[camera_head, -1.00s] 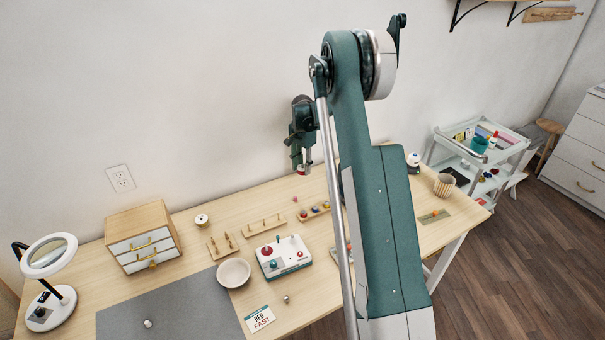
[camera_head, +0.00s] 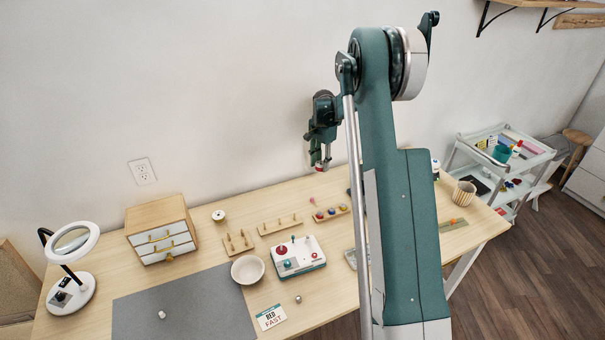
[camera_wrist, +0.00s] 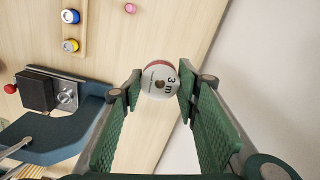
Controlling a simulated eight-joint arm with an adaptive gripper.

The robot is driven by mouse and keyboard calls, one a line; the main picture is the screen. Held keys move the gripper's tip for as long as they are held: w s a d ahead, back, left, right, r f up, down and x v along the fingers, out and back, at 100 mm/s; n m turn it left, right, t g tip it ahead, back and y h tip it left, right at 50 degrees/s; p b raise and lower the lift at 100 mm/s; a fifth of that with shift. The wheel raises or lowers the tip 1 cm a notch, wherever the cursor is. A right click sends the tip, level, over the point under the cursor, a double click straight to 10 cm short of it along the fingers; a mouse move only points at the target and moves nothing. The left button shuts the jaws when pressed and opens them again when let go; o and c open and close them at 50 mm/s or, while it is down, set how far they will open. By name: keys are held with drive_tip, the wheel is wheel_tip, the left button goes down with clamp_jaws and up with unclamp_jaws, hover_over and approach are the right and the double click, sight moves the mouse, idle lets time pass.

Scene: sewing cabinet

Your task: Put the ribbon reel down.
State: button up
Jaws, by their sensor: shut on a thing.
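The ribbon reel (camera_wrist: 160,80) is a small round reel with a white face marked "3 m" and a red band at its edge. My gripper (camera_wrist: 158,88) is shut on it, with a green pad on either side. In the head view my gripper (camera_head: 320,163) points down near the back edge of the table (camera_head: 215,260), in front of the wall. The reel (camera_head: 320,168) shows there as a small red and white spot at the fingertips. It appears held above the table; its exact height is hard to tell.
A rack (camera_head: 331,213) with coloured spools stands close by on the table. Peg boards (camera_head: 280,224), a white and teal device (camera_head: 299,257), a bowl (camera_head: 247,269) and a drawer box (camera_head: 160,229) are further left. My arm hides part of the table's right side.

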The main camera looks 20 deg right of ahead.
drive_tip(key=m+b, duration=0.1)
drive_tip(key=b, duration=0.1)
hover_over(247, 211)
drive_tip(key=shift+r, duration=0.15)
drive_tip(key=shift+f+b, duration=0.35)
drive_tip(key=shift+f, duration=2.8)
drive_tip(key=shift+f+b, duration=0.3)
drive_tip(key=shift+f, duration=1.55)
drive_tip(key=shift+f, duration=0.2)
